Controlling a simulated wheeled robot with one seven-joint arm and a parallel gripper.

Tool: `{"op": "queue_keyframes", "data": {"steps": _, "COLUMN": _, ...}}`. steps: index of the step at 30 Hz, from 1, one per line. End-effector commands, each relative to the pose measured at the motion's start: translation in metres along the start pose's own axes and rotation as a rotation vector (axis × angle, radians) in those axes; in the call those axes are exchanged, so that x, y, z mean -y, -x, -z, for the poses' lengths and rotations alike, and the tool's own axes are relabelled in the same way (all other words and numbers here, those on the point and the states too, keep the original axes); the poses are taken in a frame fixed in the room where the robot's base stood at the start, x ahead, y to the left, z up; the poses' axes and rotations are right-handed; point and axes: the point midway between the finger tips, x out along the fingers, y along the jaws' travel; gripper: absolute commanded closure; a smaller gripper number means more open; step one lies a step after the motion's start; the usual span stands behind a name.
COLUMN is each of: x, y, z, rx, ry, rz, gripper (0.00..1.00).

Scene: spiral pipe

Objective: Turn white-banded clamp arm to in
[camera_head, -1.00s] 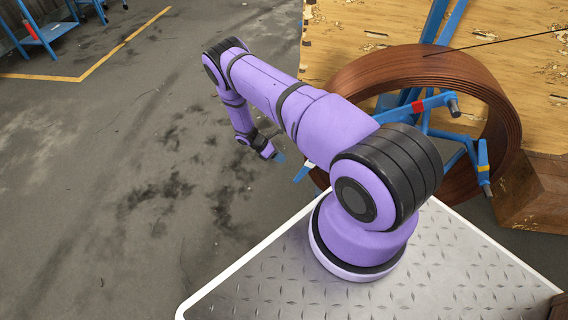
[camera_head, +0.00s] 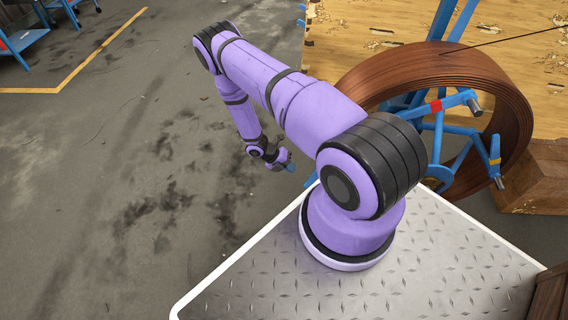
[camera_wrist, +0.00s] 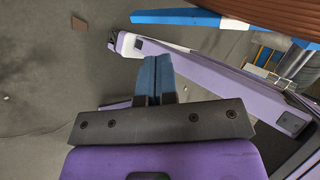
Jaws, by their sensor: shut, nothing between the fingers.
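The white-banded clamp arm (camera_wrist: 184,17) is a blue bar along the top of the wrist view, with a white band (camera_wrist: 235,23) near its middle. In the head view only its blue end (camera_head: 311,180) shows past my arm, and the rest is hidden. My gripper (camera_wrist: 157,58) has its two blue fingers together, with nothing between them. They point toward the bar, with a gap in the picture. In the head view my gripper (camera_head: 289,165) hangs low, left of that blue end.
A brown pipe coil (camera_head: 352,83) stands on a blue frame, with a red-banded clamp arm (camera_head: 452,102) and a yellow-banded one (camera_head: 495,160). A wooden block (camera_head: 548,175) lies right of the coil. The floor (camera_head: 80,190) at left is open.

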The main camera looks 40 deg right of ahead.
Motion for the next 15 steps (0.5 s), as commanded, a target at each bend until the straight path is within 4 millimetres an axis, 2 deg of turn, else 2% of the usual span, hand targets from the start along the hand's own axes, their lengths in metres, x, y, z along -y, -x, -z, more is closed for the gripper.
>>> {"op": "queue_keyframes", "data": {"steps": 6, "x": 0.0, "y": -0.042, "z": 0.001, "rx": -0.001, "ry": 0.0, "rz": 0.002, "gripper": 1.0}}
{"op": "queue_keyframes", "data": {"steps": 15, "x": 0.014, "y": -0.072, "z": -0.001, "rx": 0.002, "ry": -0.002, "rz": 0.0, "gripper": 1.0}}
